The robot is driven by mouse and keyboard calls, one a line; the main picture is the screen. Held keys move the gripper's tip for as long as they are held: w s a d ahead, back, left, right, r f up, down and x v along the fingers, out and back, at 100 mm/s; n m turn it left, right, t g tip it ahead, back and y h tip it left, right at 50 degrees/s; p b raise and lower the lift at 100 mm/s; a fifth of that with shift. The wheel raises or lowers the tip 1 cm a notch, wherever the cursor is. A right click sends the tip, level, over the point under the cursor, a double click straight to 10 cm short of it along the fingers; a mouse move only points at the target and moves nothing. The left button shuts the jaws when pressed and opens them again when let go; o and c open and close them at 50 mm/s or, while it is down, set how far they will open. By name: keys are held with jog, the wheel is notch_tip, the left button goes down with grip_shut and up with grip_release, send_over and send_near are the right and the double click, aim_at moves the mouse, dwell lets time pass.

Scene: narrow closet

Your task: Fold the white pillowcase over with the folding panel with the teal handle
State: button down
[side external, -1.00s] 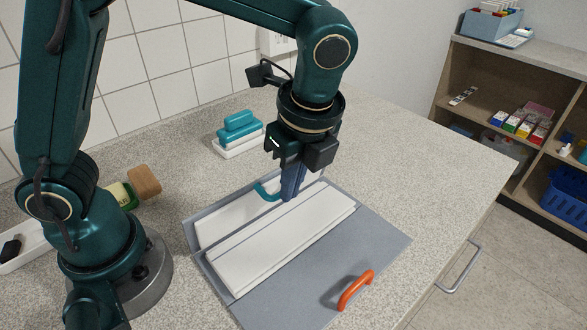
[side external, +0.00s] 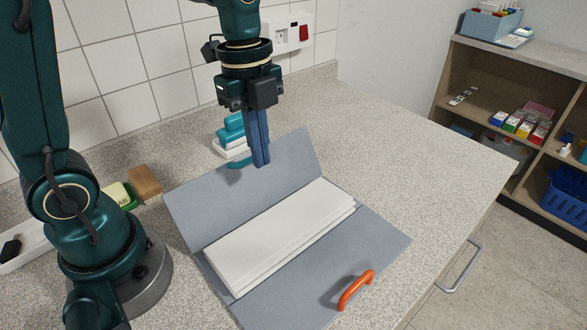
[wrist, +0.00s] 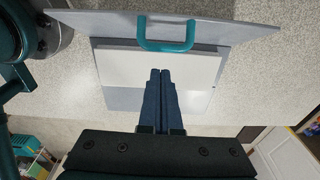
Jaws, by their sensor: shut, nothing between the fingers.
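The white pillowcase (side external: 280,230) lies as a folded, layered strip on the middle of the grey folding board. It also shows in the wrist view (wrist: 120,68). The left panel (side external: 200,205) is tilted up along its hinge beside the pillowcase, with its bare grey face visible. Its teal handle (wrist: 166,46) shows whole in the wrist view; in the side view it is partly hidden behind my fingers (side external: 238,164). My gripper (side external: 262,165) is shut and empty, near the handle. In the wrist view its fingertips (wrist: 160,70) appear just below the handle, with no visible grip on it.
The right panel (side external: 385,240) with an orange handle (side external: 356,290) lies flat. Teal items on a white tray (side external: 235,150) stand behind the raised panel. A wooden block (side external: 145,181) and a yellow-green item are near my base. The counter to the right is clear.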

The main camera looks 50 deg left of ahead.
jog(key=shift+a+f, duration=0.1)
jog(key=shift+a, duration=1.25)
